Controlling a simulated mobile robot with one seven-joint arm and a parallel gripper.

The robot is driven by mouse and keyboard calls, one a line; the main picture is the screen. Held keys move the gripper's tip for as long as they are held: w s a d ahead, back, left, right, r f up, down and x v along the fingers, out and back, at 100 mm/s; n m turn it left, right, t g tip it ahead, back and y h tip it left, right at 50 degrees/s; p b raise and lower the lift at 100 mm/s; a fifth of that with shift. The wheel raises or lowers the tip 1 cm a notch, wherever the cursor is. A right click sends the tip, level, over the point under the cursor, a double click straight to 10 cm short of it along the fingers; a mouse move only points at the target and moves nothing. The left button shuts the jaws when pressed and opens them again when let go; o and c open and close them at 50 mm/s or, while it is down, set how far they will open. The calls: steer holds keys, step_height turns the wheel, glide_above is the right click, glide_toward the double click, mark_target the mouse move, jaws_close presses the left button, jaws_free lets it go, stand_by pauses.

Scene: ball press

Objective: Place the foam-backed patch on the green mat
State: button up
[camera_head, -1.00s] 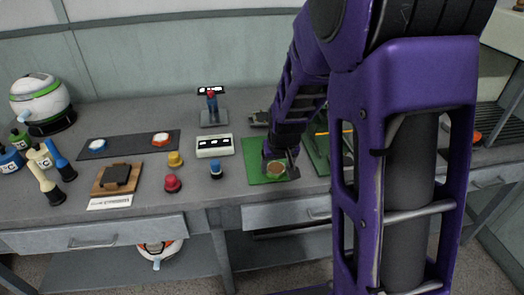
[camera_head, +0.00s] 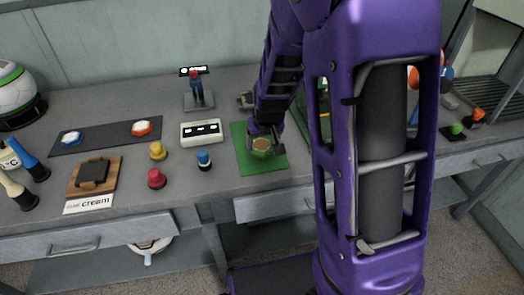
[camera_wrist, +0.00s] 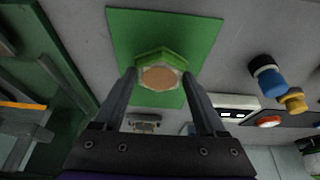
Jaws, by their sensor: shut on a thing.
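The foam-backed patch (camera_head: 262,144) is a small piece with a round tan face and a green hexagonal rim. It also shows in the wrist view (camera_wrist: 160,77) between the fingertips. The green mat (camera_head: 246,158) lies flat on the grey bench, and in the wrist view it (camera_wrist: 190,32) fills the area behind the patch. My gripper (camera_head: 262,134) is over the mat in the head view. In the wrist view my gripper (camera_wrist: 160,82) is shut on the patch, one finger at each side. I cannot tell whether the patch touches the mat.
A white box (camera_head: 201,132) with dark windows stands left of the mat. Blue (camera_head: 204,159), yellow (camera_head: 158,150) and red (camera_head: 156,178) knobs stand nearby. A dark tray (camera_head: 105,136) and a wooden board (camera_head: 76,188) lie further left. My arm hides part of the bench to the right.

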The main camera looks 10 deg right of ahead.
mark_target(263, 148)
steer(key=shift+f+b, duration=0.4)
steer(key=shift+f, duration=1.2)
steer(key=o, duration=1.3)
steer(key=shift+c, duration=0.2)
steer(key=shift+r+p, duration=0.3)
steer(key=shift+r, duration=0.25)
steer(key=p+v, duration=0.2)
steer(key=v, duration=0.9)
steer(key=shift+s, duration=0.15)
steer(key=shift+r, duration=0.1)
